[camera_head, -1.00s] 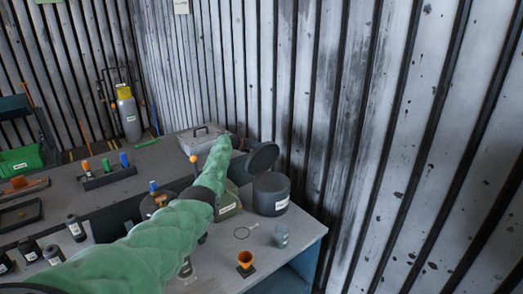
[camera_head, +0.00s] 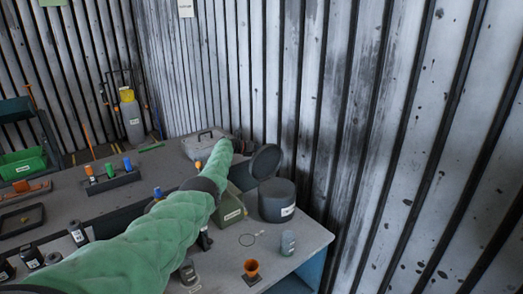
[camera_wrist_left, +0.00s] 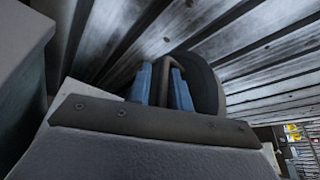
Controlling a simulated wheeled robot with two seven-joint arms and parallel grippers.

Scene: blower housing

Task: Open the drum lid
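The dark grey drum (camera_head: 275,203) stands at the table's right back corner, with a white label on its side. Its round lid (camera_head: 266,161) is raised and tilted up at the drum's back left, clear of much of the top. The lid also shows in the left wrist view (camera_wrist_left: 207,80). My right gripper is not in view.
A green box (camera_head: 229,210) stands just left of the drum. An orange funnel-like cup (camera_head: 251,268), a grey jar (camera_head: 288,243) and a small ring (camera_head: 247,240) are in front. A grey case (camera_head: 203,143) is behind the arm. A ribbed wall rises close behind the drum.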

